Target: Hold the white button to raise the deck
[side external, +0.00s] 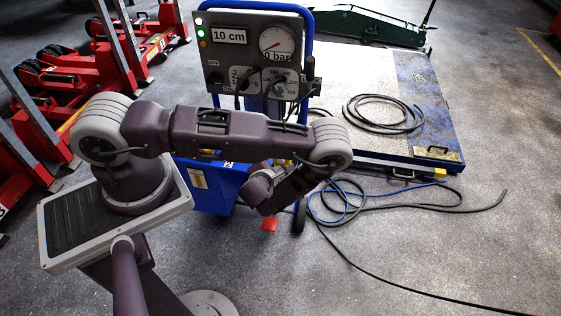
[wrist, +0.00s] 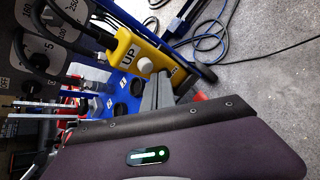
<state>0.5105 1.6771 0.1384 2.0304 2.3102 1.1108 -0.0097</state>
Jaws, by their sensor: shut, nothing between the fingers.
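The white button (wrist: 145,66) sits on a yellow control box (wrist: 128,48) marked UP in the wrist view. My gripper (wrist: 160,76) is shut and empty, its grey fingertips just beside the button in the picture; I cannot tell whether they touch it. In the side view my arm hides the button and the fingers. The deck (side external: 432,95) is a low, flat platform on the floor at the right. The panel display (side external: 229,37) reads 10 cm, and the gauge (side external: 277,42) shows 0 bar.
A blue-framed trolley (side external: 213,198) carries the panel. A coiled black hose (side external: 385,113) lies on the deck, and blue and black hoses (side external: 345,203) lie on the floor before it. Red jacks (side external: 85,70) stand at the left. The floor at the right front is mostly clear.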

